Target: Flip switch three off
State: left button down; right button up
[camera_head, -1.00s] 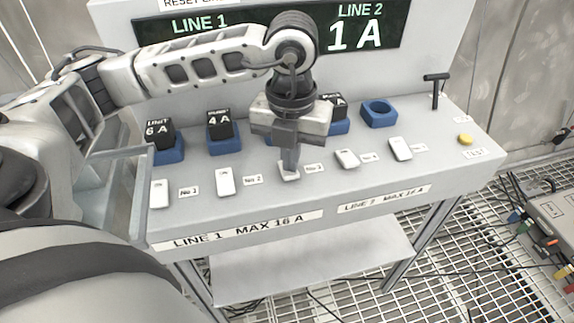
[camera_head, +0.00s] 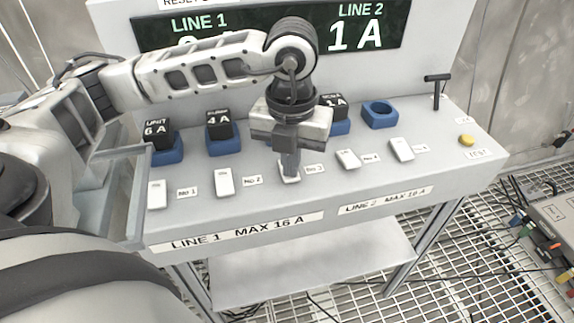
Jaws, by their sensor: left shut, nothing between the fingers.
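Switch three (camera_head: 291,180) is a white rocker on the sloped grey panel, beside the label No 3 (camera_head: 315,169). My left gripper (camera_head: 290,174) points down right over it with its fingers together and empty. The fingertips hide most of the switch, so I cannot tell its position or whether they touch it. Switch one (camera_head: 157,194), switch two (camera_head: 223,182), switch four (camera_head: 347,159) and a further white switch (camera_head: 401,149) are in the same row. My right gripper is not in view.
Blue sockets hold black blocks marked 6 A (camera_head: 157,133), 4 A (camera_head: 218,125) and 1 A (camera_head: 335,108). An empty blue socket (camera_head: 380,115), a black T-handle (camera_head: 436,92) and a yellow button (camera_head: 467,140) stand at right. The display (camera_head: 356,32) reads 1 A for Line 2.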

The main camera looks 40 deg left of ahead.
pick_arm(q)
jog(key=shift+r+p, duration=2.35)
jog(key=shift+r, duration=1.1)
